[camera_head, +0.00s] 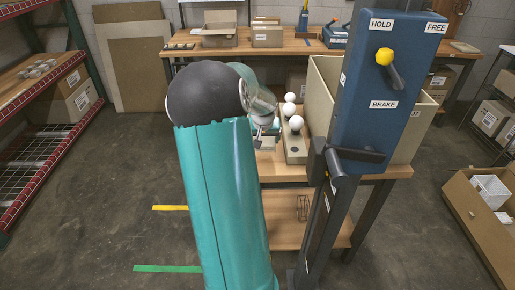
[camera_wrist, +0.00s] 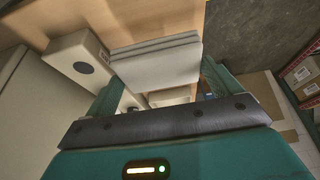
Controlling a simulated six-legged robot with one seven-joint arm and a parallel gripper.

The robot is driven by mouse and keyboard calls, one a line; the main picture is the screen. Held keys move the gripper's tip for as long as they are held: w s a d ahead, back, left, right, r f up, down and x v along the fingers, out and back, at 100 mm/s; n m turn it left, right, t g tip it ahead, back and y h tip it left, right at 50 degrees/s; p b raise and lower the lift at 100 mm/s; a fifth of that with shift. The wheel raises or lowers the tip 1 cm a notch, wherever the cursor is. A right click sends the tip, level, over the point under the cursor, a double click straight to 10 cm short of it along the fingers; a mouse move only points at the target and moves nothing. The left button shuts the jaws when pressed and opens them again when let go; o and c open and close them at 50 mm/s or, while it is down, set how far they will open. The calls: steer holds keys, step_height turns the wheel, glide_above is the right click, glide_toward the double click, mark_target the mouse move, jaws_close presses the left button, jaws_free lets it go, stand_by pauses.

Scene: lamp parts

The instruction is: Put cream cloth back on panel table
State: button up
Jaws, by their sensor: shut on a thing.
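The cream cloth (camera_wrist: 157,62) is a folded, layered pale pad in the wrist view. My gripper (camera_wrist: 160,92) is shut on it, with a teal finger on each side. In the head view the cloth (camera_head: 264,143) is a small pale patch at my gripper (camera_head: 264,130), mostly hidden by my own arm. The panel table (camera_head: 283,172) has a wooden top and stands behind the blue panel. Its wooden top (camera_wrist: 125,22) also shows beyond the cloth in the wrist view. I cannot tell whether the cloth touches the tabletop.
The blue panel (camera_head: 378,80) with levers stands in front of the table. A cream block (camera_head: 295,150) with white bulbs (camera_head: 296,123) sits close to my gripper, beside a large beige bin (camera_head: 325,85). The block (camera_wrist: 78,60) is left of the cloth in the wrist view.

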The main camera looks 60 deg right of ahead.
steer(key=f, duration=0.1)
steer(key=w+d+f, duration=0.1)
steer(key=w+f, duration=0.1)
steer(key=shift+w+d+f, duration=0.15)
steer(key=shift+d+f, duration=0.05)
steer(key=shift+d, duration=0.05)
steer(key=shift+w+f, duration=0.1)
steer(key=shift+f, duration=1.4)
steer(key=o, duration=0.6)
steer(key=shift+f, duration=0.1)
steer(key=v, duration=1.2)
